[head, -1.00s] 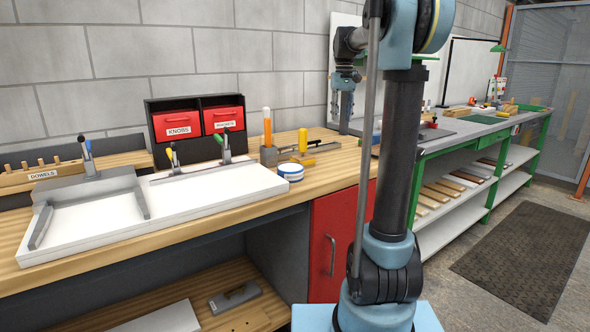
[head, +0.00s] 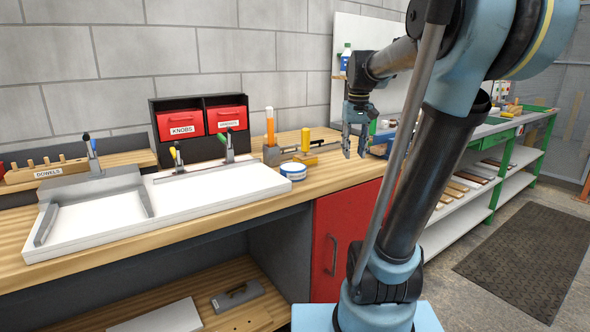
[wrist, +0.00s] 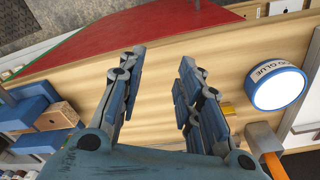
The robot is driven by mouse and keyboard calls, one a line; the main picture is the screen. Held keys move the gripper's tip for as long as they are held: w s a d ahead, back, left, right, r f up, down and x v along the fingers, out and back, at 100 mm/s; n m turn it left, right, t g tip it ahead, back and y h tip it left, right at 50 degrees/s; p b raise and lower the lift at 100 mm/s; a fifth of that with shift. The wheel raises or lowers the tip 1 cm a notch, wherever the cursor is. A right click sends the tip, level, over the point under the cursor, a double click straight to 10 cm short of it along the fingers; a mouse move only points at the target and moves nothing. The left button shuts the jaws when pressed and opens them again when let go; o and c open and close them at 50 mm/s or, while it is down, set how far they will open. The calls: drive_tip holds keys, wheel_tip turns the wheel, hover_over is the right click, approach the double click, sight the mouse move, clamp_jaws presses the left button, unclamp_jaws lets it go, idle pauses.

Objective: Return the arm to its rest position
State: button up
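My gripper (head: 354,143) hangs over the right end of the wooden workbench (head: 330,172) in the head view, pointing down. In the wrist view my gripper (wrist: 160,62) has its two fingers well apart, with only bare bench top and the red cabinet front (wrist: 135,38) beyond them. It is open and holds nothing. My arm rises from its base at the lower middle of the head view, leans right, then bends back left to the gripper.
A glue tub (head: 293,171) stands left of the gripper; it also shows in the wrist view (wrist: 276,85). Blue clamp-like blocks (wrist: 38,110) lie on the other side. A white board fixture (head: 218,187) with toggle clamps and red bins (head: 180,124) are farther left.

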drive_tip(key=s+f+m+t, duration=0.1)
drive_tip(key=s+f, duration=1.9)
drive_tip(key=f, duration=0.1)
drive_tip(key=shift+s+f, duration=0.35)
drive_tip(key=shift+f, duration=0.05)
drive_tip(key=shift+a, duration=0.1)
